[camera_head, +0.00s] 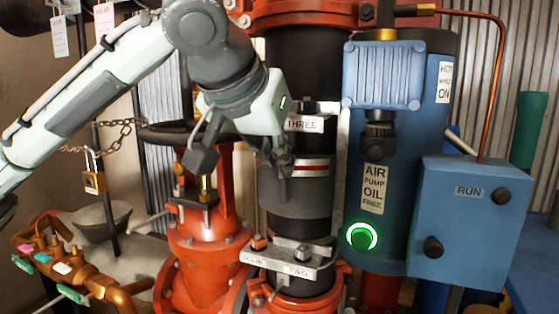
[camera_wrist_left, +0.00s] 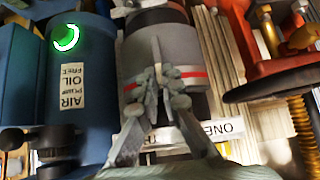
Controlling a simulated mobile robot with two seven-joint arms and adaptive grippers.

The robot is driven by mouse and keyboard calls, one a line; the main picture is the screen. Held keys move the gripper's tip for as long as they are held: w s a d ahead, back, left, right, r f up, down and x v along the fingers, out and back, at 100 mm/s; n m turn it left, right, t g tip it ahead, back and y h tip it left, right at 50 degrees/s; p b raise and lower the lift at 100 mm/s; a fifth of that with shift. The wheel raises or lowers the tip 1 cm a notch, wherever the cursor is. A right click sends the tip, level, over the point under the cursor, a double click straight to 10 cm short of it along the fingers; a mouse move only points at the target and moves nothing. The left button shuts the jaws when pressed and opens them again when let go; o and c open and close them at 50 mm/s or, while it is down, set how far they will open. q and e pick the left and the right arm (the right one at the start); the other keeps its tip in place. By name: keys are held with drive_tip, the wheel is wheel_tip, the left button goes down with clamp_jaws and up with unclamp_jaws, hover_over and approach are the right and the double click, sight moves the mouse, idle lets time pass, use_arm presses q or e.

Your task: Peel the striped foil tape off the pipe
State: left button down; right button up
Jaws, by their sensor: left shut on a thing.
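The striped foil tape (camera_head: 316,168) shows as a red and pale band around the black pipe (camera_head: 295,82), at the upper part of a grey wrapped section (camera_head: 303,200). In the left wrist view the red stripe (camera_wrist_left: 194,76) runs to both sides behind my fingers, across the pipe. My left gripper (camera_head: 283,163) is at the front left of the pipe, at the stripe's height. In the left wrist view its fingertips (camera_wrist_left: 163,76) come together over the stripe, shut on the tape. The fingers hide the pinched part. My right gripper is not in view.
A blue air pump (camera_head: 384,75) and a blue RUN box (camera_head: 474,215) stand close right of the pipe. A red valve (camera_head: 205,245) with a dark handwheel stands close left. Labelled clamps sit above and below the grey section, including the THREE plate (camera_head: 304,124).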

use_arm(q)
drive_tip(key=s+a+p, duration=0.1)
drive_tip(key=s+a, duration=0.2)
drive_tip(key=s, duration=0.5)
drive_tip(key=shift+a, duration=0.15)
idle(0.5)
drive_tip(key=shift+s, duration=0.1)
